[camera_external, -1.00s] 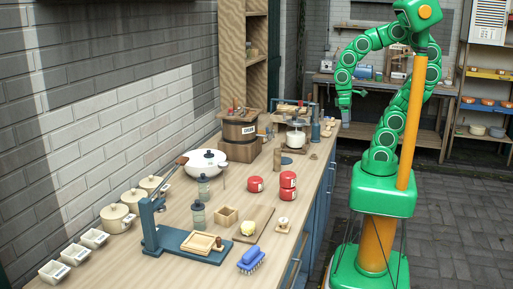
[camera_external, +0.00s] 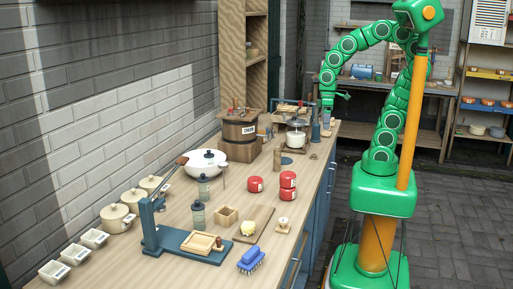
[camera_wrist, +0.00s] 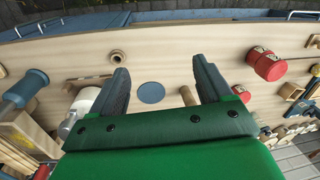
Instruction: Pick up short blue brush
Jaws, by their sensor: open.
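The short blue brush (camera_external: 250,259) lies on the near right corner of the wooden counter in the external view, with its blue back up and pale bristles below. I cannot make it out in the wrist view. My gripper (camera_external: 327,122) is over the far right end of the counter, well away from the brush. In the wrist view my gripper (camera_wrist: 162,82) has its two dark fingers spread wide, with nothing held between them.
Red tins (camera_external: 288,186) stand mid-counter, also in the wrist view (camera_wrist: 266,64). A blue press (camera_external: 190,240) with a wooden tray, a small wooden box (camera_external: 227,216) and a butter lump (camera_external: 248,228) stand near the brush. A glass jar (camera_external: 296,140) stands near my gripper.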

